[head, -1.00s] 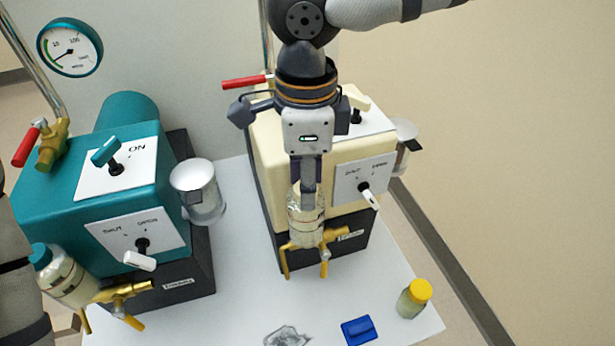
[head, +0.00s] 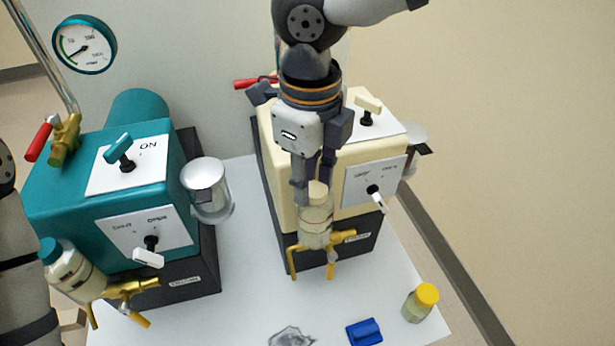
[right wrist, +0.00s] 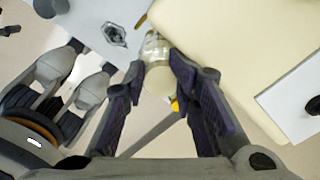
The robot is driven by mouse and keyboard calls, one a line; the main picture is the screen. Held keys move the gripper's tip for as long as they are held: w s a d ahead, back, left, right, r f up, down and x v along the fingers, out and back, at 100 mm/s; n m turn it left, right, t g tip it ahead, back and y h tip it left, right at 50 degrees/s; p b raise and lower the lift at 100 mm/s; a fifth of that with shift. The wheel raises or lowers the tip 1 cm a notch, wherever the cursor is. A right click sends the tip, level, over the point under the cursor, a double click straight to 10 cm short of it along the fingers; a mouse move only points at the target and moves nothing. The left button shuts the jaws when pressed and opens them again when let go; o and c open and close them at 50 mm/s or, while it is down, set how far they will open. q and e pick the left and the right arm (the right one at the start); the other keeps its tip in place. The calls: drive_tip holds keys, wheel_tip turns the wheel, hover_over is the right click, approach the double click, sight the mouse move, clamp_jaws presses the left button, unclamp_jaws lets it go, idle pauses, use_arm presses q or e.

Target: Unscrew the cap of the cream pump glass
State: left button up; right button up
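The cream pump (head: 285,160) stands right of centre in the head view. Its glass (head: 316,228) is a clear upright jar at the pump's front, above brass fittings (head: 320,245). The cream cap (head: 318,192) sits at the top of the glass; the cap also shows in the right wrist view (right wrist: 159,82). My right gripper (head: 314,188) comes down from above with one finger on each side of the cap; in the right wrist view (right wrist: 158,72) both fingertips appear to touch it. My left gripper is out of view; only part of my left arm shows at the left edge.
A teal pump (head: 100,185) with a teal-capped glass (head: 70,270) stands left. A metal cup (head: 207,190) hangs between the pumps. A yellow-lidded jar (head: 420,302), a blue block (head: 364,332) and a crumpled clear piece (head: 291,337) lie on the white table's front.

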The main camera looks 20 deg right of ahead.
drive_tip(key=m, duration=1)
drive_tip(key=shift+s+d+m, duration=0.15)
drive_tip(key=shift+d+m, duration=0.1)
drive_tip(key=shift+m, duration=0.05)
clamp_jaws()
drive_tip(key=n, duration=0.3)
drive_tip(key=shift+s, duration=0.15)
drive_tip(key=n, duration=0.6)
drive_tip(key=shift+s, duration=0.15)
drive_tip(key=n, duration=0.3)
drive_tip(key=d+n, duration=0.1)
drive_tip(key=n, duration=0.1)
drive_tip(key=shift+s+f+n, duration=0.15)
drive_tip(key=shift+s+n, duration=0.15)
drive_tip(key=shift+s, duration=0.1)
drive_tip(key=shift+n, duration=0.9)
drive_tip(key=shift+a+f+n, duration=0.15)
drive_tip(key=shift+a+n, duration=0.1)
drive_tip(key=shift+n, duration=0.25)
unclamp_jaws()
drive_tip(key=shift+o, duration=0.3)
drive_tip(key=shift+s+a, duration=0.2)
drive_tip(key=shift+s, duration=0.05)
drive_tip(key=shift+c, duration=0.2)
